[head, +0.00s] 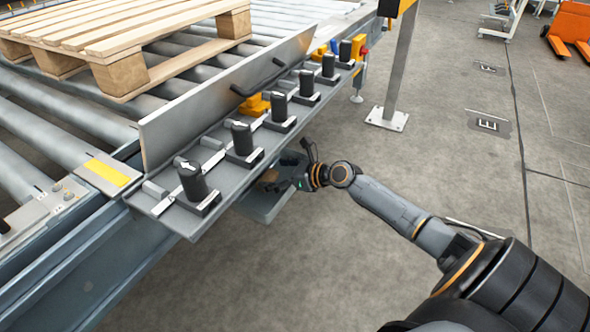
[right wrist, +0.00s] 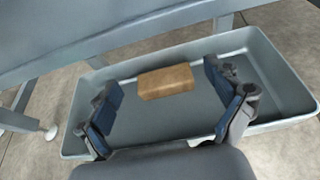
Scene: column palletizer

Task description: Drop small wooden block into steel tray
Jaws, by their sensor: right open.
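The small wooden block (right wrist: 167,82) is a light brown box lying in the steel tray (right wrist: 268,62) in the right wrist view, near its far wall. My right gripper (right wrist: 160,96) is open, with its blue-padded fingers apart on either side and nearer than the block, not touching it. In the head view, the right gripper (head: 287,178) is over the tray (head: 268,205), below the shelf edge. A small part of the block (head: 270,176) seems to show there. My left gripper is not in view.
A shelf (head: 180,215) with several black knobs overhangs the tray in the head view. A roller conveyor (head: 60,125) carries a wooden pallet (head: 125,50) at upper left. A post (head: 397,70) stands beyond the shelf.

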